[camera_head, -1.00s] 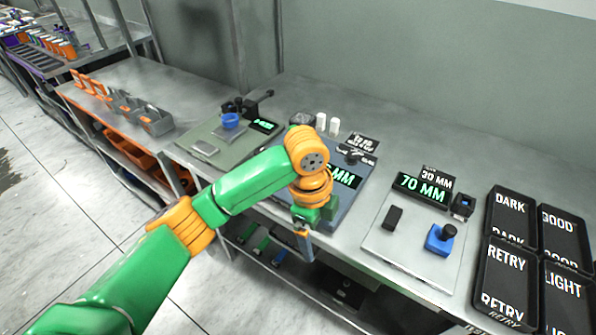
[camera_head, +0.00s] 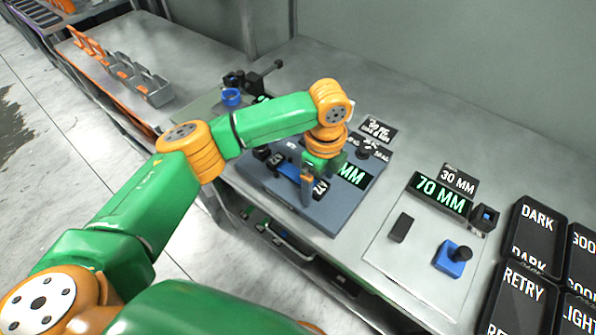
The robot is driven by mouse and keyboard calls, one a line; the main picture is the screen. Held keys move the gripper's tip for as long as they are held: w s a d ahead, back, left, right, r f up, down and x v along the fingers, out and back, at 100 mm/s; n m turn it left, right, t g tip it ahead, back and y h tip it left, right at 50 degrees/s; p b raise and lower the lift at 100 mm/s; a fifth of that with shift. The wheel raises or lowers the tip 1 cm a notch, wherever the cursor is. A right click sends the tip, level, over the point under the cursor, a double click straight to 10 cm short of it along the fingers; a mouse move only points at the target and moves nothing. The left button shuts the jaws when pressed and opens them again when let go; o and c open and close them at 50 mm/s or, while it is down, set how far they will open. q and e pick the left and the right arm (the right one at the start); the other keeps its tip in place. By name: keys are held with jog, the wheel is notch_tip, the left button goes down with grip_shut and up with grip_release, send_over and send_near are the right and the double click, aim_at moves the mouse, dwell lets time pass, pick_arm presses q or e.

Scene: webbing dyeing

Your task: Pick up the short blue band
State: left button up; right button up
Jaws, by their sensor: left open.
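My left gripper (camera_head: 308,188) is open and points down over the dark blue platform (camera_head: 335,222) of the middle station. A blue ring-shaped piece (camera_head: 231,97) stands on the left station, and a blue block with a black knob (camera_head: 454,256) is on the right station. My right gripper is not in view.
The right station has a 70 MM display (camera_head: 441,194), a 30 MM sign (camera_head: 458,179) and a black block (camera_head: 401,227). Black labelled trays (camera_head: 537,232) stand at the far right. Clear grey bench lies behind the middle station.

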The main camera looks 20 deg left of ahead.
pick_arm(q)
jog(key=shift+s+r, duration=0.15)
jog(key=shift+s, duration=0.1)
jog(key=c, duration=1.3)
jog(key=shift+w, duration=0.15)
grip_shut()
